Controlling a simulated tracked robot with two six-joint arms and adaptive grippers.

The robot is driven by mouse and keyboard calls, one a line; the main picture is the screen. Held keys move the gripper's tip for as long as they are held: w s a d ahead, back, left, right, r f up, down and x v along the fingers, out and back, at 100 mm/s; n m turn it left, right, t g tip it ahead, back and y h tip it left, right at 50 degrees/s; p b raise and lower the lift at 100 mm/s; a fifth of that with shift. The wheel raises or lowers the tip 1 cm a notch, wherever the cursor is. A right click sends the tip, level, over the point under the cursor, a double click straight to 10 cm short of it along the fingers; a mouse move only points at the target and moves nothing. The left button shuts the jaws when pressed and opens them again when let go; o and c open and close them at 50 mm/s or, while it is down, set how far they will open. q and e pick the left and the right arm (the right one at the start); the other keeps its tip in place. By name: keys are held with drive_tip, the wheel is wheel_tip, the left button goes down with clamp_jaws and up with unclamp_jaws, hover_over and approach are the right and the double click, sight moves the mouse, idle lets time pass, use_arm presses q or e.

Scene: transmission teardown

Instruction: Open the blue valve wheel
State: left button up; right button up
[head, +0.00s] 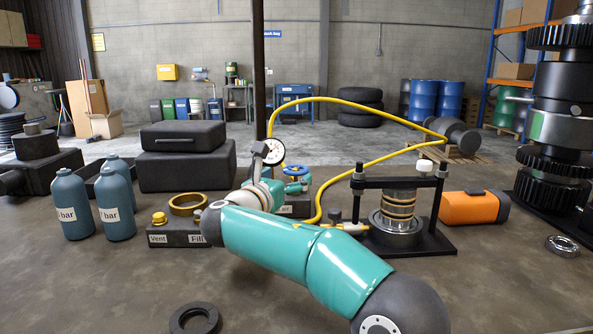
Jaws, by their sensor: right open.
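The blue valve wheel (295,169) sits on a teal valve body (294,186), behind and to the right of my right wrist. A round white pressure gauge (271,151) stands just left of the wheel. My right arm reaches in from the lower right and bends back toward the gauge. The lower part of the valve stand is hidden behind my arm. My left gripper is not in view.
A yellow hose (358,104) arches over the bench. A black press frame (440,190) with a ringed cylinder (398,205) stands right of the valve. A Vent/Fill block (178,238) and blue-grey bottles (116,210) stand left. A dark ring (194,319) lies at the front.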

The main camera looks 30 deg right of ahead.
sight(297, 167)
drive_tip(key=shift+x, duration=2.7)
drive_tip(key=shift+s, duration=0.1)
drive_tip(key=c, duration=1.1)
